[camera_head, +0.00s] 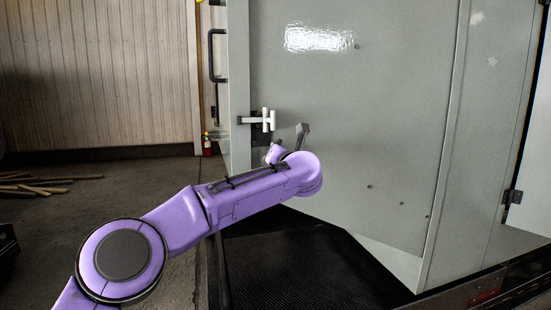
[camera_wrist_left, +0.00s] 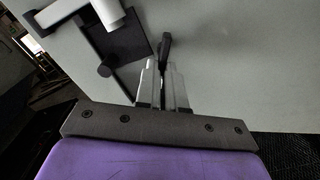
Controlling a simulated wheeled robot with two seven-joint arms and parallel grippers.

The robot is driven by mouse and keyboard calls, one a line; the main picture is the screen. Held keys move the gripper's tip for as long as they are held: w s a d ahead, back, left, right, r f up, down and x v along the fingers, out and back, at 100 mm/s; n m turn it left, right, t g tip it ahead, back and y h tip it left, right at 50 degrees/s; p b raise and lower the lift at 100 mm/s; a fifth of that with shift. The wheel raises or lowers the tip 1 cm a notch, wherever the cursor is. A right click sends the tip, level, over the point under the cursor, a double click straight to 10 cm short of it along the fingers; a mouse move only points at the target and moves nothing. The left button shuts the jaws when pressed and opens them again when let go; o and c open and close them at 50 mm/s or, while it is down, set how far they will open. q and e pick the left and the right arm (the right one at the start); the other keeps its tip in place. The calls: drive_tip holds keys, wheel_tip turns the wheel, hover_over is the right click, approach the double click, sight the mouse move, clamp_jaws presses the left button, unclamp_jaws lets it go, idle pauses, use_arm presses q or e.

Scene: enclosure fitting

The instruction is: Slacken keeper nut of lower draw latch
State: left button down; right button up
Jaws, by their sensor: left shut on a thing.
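The draw latch (camera_head: 264,120) sits near the left edge of the grey cabinet door, with a pale T-shaped handle and dark mounts. In the left wrist view its pale handle (camera_wrist_left: 105,12) and dark plate (camera_wrist_left: 125,42) are at the upper left, with a small dark round knob (camera_wrist_left: 104,70) below. I cannot pick out the keeper nut for certain. My left gripper (camera_wrist_left: 165,68) is close to the door, below and right of the latch plate. Its fingers are shut on a slim dark piece (camera_wrist_left: 164,46), which I cannot identify. My right gripper is out of view.
The grey cabinet door (camera_head: 370,100) fills the right side. A dark handle (camera_head: 215,57) is at its upper left. A dark ribbed mat (camera_head: 300,265) lies below. Loose boards (camera_head: 35,185) lie on the floor at the left, and a small red bottle (camera_head: 207,146) stands by the wall.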

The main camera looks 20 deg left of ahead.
use_arm(q)
drive_tip(key=shift+r, duration=0.1)
idle(0.5)
drive_tip(key=c, duration=1.2)
unclamp_jaws()
drive_tip(key=shift+d, duration=0.15)
drive_tip(key=shift+c, duration=0.2)
drive_tip(key=b+v, duration=0.3)
drive_tip(key=v, duration=0.7)
drive_tip(key=shift+s+d, duration=0.15)
